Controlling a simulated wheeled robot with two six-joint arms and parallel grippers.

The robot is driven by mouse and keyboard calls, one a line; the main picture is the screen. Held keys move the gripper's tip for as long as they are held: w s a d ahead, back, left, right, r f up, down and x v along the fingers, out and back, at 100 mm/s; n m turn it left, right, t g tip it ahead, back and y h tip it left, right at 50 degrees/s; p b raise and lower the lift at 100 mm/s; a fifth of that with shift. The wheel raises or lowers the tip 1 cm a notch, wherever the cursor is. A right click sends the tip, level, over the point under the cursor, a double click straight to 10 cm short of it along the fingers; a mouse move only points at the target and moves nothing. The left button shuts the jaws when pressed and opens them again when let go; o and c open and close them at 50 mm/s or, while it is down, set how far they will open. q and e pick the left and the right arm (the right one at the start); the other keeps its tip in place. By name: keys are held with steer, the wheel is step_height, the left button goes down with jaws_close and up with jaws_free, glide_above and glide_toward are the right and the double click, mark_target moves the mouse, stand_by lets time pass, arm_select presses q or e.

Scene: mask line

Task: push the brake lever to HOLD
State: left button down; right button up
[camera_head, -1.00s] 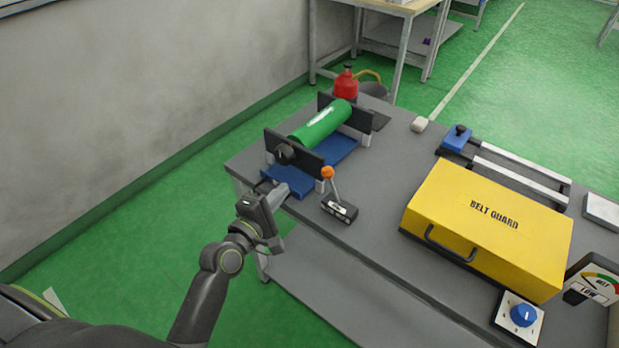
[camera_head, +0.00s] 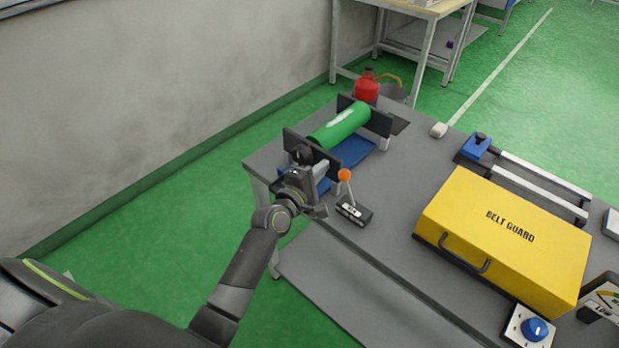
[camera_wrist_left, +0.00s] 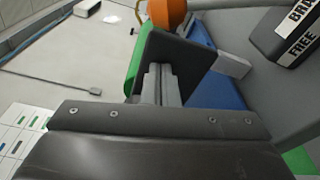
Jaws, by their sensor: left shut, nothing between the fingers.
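The brake lever has an orange ball knob (camera_head: 344,175) on a thin stem. Its stem leans slightly left in the head view, above a small black base (camera_head: 354,213) with white labels. In the left wrist view the orange knob (camera_wrist_left: 167,12) is at the top, just beyond the fingertips. The base (camera_wrist_left: 287,32) is at top right there, with "FREE" and a partly cut-off "BRAKE" legible. My left gripper (camera_head: 321,169) is shut and empty, just left of the knob; I cannot tell whether it touches. In the wrist view its closed fingers (camera_wrist_left: 160,84) point toward the knob. My right gripper is not in view.
A green roller (camera_head: 338,127) between black plates stands behind the gripper, over a blue plate (camera_head: 352,151). A yellow belt guard box (camera_head: 505,235) stands right of the lever. A blue dial (camera_head: 534,329) is at bottom right. The grey tabletop (camera_head: 395,180) between lever and box is clear.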

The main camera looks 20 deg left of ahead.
mark_target(349, 189)
arm_select(q)
steer(key=shift+s+d+r+p, duration=0.25)
steer(key=shift+s+d, duration=0.25)
steer(key=shift+d, duration=0.3)
steer(key=shift+s+d+r+p, duration=0.1)
steer(key=shift+s+d+r, duration=0.15)
steer(key=shift+s+d, duration=0.4)
steer(key=shift+w+d, duration=0.1)
steer(key=shift+w, duration=0.05)
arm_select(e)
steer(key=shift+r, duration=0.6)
